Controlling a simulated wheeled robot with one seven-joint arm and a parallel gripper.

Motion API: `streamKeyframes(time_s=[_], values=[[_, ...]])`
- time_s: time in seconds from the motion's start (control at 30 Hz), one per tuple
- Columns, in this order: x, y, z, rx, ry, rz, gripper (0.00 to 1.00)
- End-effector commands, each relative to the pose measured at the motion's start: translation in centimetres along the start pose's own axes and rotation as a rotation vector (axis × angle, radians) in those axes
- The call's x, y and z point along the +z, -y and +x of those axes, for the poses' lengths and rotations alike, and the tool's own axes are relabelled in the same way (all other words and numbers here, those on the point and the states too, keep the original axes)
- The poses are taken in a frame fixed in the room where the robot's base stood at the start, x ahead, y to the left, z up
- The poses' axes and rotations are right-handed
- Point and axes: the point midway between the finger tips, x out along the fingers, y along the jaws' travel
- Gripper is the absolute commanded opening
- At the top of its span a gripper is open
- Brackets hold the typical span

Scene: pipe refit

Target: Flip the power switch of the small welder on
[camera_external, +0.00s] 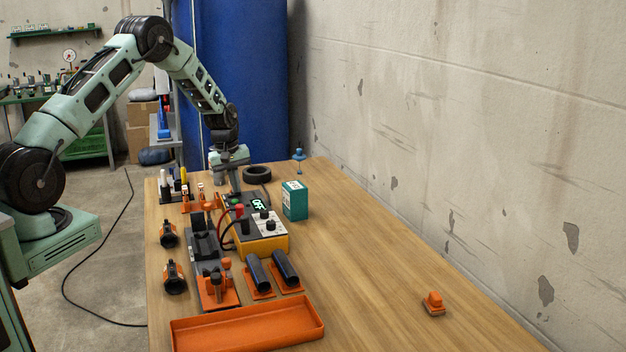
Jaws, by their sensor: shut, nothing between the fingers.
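The small welder (270,245) is a yellow-orange box with a light top panel bearing black knobs. It stands on the wooden table, and a dark display at its back edge reads "OFF" in green. My gripper (235,190) points down at the welder's far left corner, close above or touching it; I cannot tell which. Its fingers are shut with nothing between them. A red round part (239,209) shows just below the fingertips. The power switch itself is too small or hidden to make out clearly.
An orange tray (248,341) lies at the near edge. Two dark pipes on orange holders (262,293), a clamp fixture (205,268), and black-orange clamps (168,233) crowd the left side. A teal box (295,200) stands right of the welder. The table's right side is mostly clear.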

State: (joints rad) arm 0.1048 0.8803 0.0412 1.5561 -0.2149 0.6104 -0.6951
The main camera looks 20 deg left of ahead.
Motion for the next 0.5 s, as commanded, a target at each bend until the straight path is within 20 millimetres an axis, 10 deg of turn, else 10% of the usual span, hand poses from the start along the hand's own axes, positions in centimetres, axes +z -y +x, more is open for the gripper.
streamKeyframes(time_s=[0.5], values=[[-0.05, -0.13, 0.57, -0.060, 0.002, -0.002, 0.00]])
